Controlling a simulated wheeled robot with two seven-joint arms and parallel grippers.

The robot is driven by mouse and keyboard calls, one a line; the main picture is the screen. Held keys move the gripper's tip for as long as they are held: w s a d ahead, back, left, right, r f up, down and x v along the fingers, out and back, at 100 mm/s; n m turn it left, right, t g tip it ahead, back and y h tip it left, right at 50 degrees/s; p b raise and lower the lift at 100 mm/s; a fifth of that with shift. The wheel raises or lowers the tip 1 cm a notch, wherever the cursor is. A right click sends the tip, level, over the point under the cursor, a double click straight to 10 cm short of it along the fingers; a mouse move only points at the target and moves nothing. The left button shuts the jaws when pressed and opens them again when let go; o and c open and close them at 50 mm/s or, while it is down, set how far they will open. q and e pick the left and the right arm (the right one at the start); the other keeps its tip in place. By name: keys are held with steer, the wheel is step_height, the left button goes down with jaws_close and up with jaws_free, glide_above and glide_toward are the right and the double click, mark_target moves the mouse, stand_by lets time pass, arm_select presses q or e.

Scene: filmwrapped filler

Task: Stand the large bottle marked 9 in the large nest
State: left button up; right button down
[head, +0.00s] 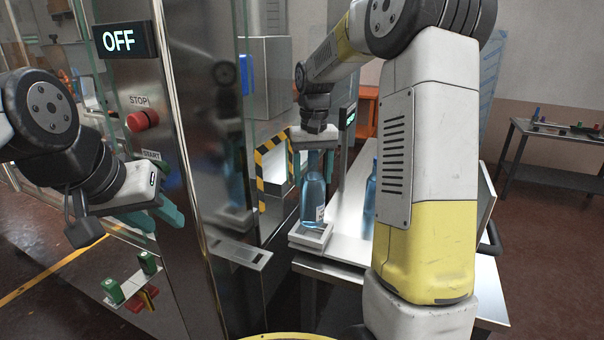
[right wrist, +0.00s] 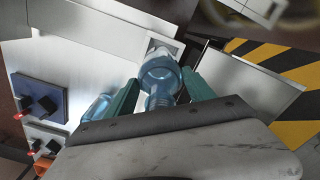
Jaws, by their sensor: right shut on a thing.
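A blue, see-through bottle (head: 313,202) hangs upright below my right gripper (head: 314,150); its label is too small to read a number. The right gripper is shut on the neck end; in the right wrist view its teal fingers (right wrist: 158,95) flank the bottle (right wrist: 160,72). A pale square nest (head: 308,237) is directly under the bottle. The bottle's base is at or inside the nest's rim; I cannot tell whether it touches the floor of it. My left gripper (head: 152,215) is empty, its teal fingers apart, in front of the machine panel.
A second blue bottle (head: 369,188) stands on the metal table (head: 345,238), partly behind my right arm. A steel machine cabinet with an OFF display (head: 118,40) and red stop button (head: 142,120) stands left of the nest. A yellow-black striped frame (head: 268,165) is close behind.

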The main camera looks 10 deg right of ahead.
mark_target(313, 161)
steer(key=shift+f, duration=2.05)
steer(key=shift+c, duration=1.3)
jaws_free()
step_height(313, 161, up, 7)
steer(key=shift+r, duration=0.4)
